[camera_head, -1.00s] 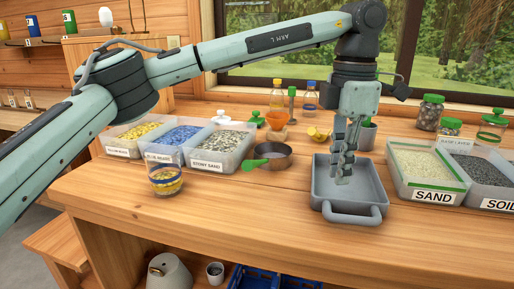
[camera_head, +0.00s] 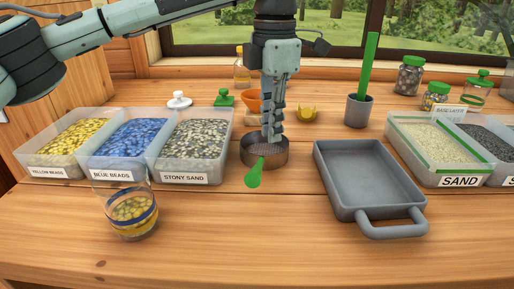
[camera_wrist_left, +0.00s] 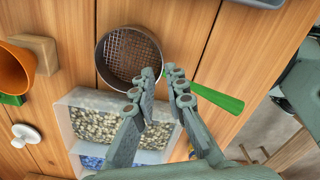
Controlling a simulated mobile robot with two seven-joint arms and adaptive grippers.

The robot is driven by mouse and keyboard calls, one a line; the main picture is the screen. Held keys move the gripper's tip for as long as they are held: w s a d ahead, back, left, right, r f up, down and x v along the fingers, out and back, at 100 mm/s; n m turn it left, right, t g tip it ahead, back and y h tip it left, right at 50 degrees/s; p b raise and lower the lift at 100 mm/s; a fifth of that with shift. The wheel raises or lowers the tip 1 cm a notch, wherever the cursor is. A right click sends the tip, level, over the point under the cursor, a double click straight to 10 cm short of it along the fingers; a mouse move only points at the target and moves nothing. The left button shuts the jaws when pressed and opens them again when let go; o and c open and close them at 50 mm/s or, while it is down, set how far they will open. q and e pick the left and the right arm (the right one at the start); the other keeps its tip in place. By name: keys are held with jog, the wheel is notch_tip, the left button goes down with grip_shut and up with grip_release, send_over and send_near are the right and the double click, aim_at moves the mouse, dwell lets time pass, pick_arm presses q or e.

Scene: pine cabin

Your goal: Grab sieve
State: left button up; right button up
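The sieve (camera_head: 277,157) is a round metal pan with a mesh bottom and a green handle (camera_head: 254,173). It lies on the table between the stony sand bin and the grey tray, handle towards the front. My left gripper (camera_head: 271,138) points down over it and hides part of its bowl. In the left wrist view the sieve (camera_wrist_left: 128,57) shows its mesh, and its handle (camera_wrist_left: 218,98) passes behind the finger on the right. There the left gripper (camera_wrist_left: 161,72) has its fingers apart with nothing between them, near the rim by the handle. My right gripper is not in view.
Bins of yellow beads (camera_head: 72,137), blue beads (camera_head: 131,138) and stony sand (camera_head: 195,139) stand left. A glass of beads (camera_head: 134,212) is in front. The grey tray (camera_head: 382,213) and sand bin (camera_head: 440,170) are right. An orange funnel (camera_head: 252,102) stands behind the sieve.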

aim_at(273, 154)
pick_arm(q)
notch_tip(273, 154, down, 2)
jog(key=shift+d+f, duration=0.1)
notch_tip(273, 154, down, 4)
jog(key=shift+d+r+p, duration=0.1)
jog(key=shift+r+p, duration=0.05)
jog(key=shift+p, duration=0.35)
jog(key=shift+f, duration=0.4)
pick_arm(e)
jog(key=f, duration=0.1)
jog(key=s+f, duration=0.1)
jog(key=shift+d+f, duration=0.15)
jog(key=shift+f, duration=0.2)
pick_arm(q)
grip_shut()
jog(key=shift+w, duration=0.1)
